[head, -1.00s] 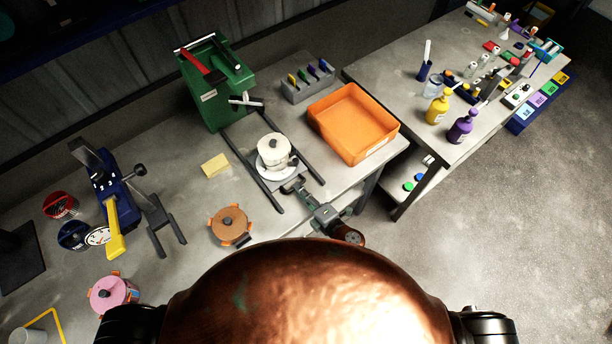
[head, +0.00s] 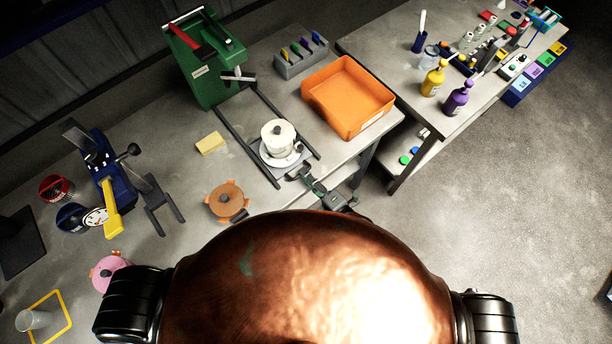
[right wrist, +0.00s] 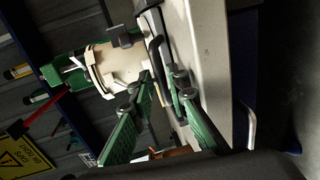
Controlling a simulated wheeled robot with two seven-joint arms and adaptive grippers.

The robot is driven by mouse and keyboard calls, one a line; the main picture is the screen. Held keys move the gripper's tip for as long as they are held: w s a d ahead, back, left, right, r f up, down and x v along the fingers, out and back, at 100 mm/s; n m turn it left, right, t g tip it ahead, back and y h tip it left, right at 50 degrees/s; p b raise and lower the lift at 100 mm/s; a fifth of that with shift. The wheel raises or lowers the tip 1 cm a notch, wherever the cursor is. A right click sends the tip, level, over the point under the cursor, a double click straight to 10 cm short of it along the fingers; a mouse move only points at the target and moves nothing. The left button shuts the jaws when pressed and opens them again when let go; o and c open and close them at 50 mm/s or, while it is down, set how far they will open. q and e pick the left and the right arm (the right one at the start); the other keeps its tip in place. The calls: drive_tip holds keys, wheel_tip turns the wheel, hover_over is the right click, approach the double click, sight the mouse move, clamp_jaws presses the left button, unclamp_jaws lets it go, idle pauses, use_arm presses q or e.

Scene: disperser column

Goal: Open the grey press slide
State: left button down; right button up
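The grey press slide (head: 293,169) stands out from the green press (head: 207,72) on two dark rails, near their front ends. My right gripper (head: 306,178) is at the slide's front edge. In the right wrist view its green fingers (right wrist: 161,78) lie on both sides of the dark slide handle (right wrist: 156,50) and appear shut on it; the exact contact is hard to see. My left gripper is not in view.
An orange tray (head: 348,97) stands right of the rails. A brown lidded pot (head: 227,199) and a yellow block (head: 210,143) are to the left. A blue device with a yellow lever (head: 112,210) stands farther left. The floor right of the bench is clear.

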drive_tip(key=shift+s, duration=0.1)
drive_tip(key=v, duration=1.2)
idle(0.4)
drive_tip(key=w+d+f+m+g+h, duration=0.1)
drive_tip(key=d+f+m+h, duration=0.1)
drive_tip(key=d+f+m, duration=0.5)
drive_tip(key=d+f+h, duration=0.3)
drive_tip(key=d+f, duration=0.2)
drive_tip(key=f, duration=0.6)
drive_tip(key=w+d+f+m+g+h, duration=0.1)
drive_tip(key=d+f+m+h, duration=0.1)
drive_tip(key=d+f+m, duration=0.5)
drive_tip(key=s+d+f+m+g+h, duration=0.1)
drive_tip(key=s+d+f, duration=0.3)
drive_tip(key=f, duration=0.3)
drive_tip(key=s+d+f+m+g+h, duration=0.1)
drive_tip(key=s+d+f+h, duration=0.15)
drive_tip(key=s+f, duration=0.4)
drive_tip(key=s+d+f+m+g, duration=0.1)
drive_tip(key=s+f+m+g, duration=0.1)
drive_tip(key=s+f, duration=0.3)
drive_tip(key=s+d+f+m+g, duration=0.1)
drive_tip(key=s+f+m, duration=0.3)
drive_tip(key=s, duration=0.7)
drive_tip(key=s+d+f+m+g, duration=0.2)
drive_tip(key=s+f, duration=0.3)
drive_tip(key=s, duration=0.3)
drive_tip(key=shift+s+f+m+g, duration=0.3)
drive_tip(key=shift+m+g, duration=0.3)
drive_tip(key=shift+g, duration=0.3)
